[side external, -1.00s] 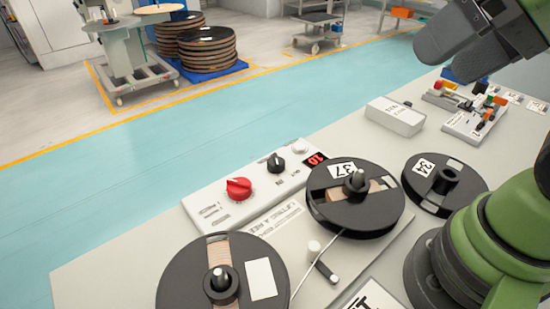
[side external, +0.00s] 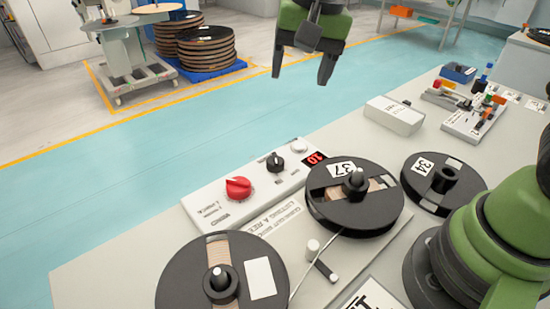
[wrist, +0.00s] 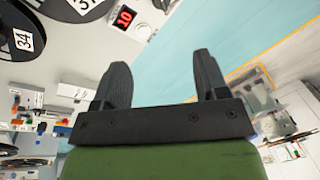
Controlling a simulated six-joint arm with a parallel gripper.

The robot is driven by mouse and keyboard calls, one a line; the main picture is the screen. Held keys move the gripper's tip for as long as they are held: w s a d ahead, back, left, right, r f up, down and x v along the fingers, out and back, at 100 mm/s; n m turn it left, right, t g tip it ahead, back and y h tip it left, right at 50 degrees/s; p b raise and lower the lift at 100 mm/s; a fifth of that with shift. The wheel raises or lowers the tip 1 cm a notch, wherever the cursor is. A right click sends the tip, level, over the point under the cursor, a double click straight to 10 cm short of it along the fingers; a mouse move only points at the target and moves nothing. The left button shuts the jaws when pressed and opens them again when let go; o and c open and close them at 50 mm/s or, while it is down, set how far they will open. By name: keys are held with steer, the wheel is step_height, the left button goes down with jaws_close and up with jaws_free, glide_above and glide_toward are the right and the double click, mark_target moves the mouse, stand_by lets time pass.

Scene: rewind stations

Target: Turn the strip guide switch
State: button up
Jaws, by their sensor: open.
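The control box (side external: 205,210) carries a red knob (side external: 238,187), a black knob (side external: 275,162), a pale button (side external: 299,146) and a red number display (side external: 316,159). Beside the strip between the two reels is a small dark lever (side external: 326,271) with a white post (side external: 313,248). I cannot read which control is labelled strip guide. My gripper (side external: 302,76) is open and empty, high beyond the box, fingers pointing down, apart from every control. In the wrist view my gripper (wrist: 160,62) shows nothing between its fingers, and the display (wrist: 124,17) and button (wrist: 143,32) are at the top.
The near reel (side external: 172,270) and reel 37 (side external: 325,208) stand close to the box, with a strip between them. Reel 34 (side external: 420,185) lies to the right. A white block (side external: 394,115) and small parts (side external: 470,115) are farther back. The space above the box is clear.

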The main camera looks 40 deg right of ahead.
steer(key=m+g, duration=0.1)
steer(key=g, duration=0.1)
glide_toward(275, 159)
steer(key=shift+a+h, duration=0.3)
steer(key=shift+h, duration=0.1)
step_height(275, 159, down, 10)
steer(key=shift+f, duration=0.15)
steer(key=c, duration=0.9)
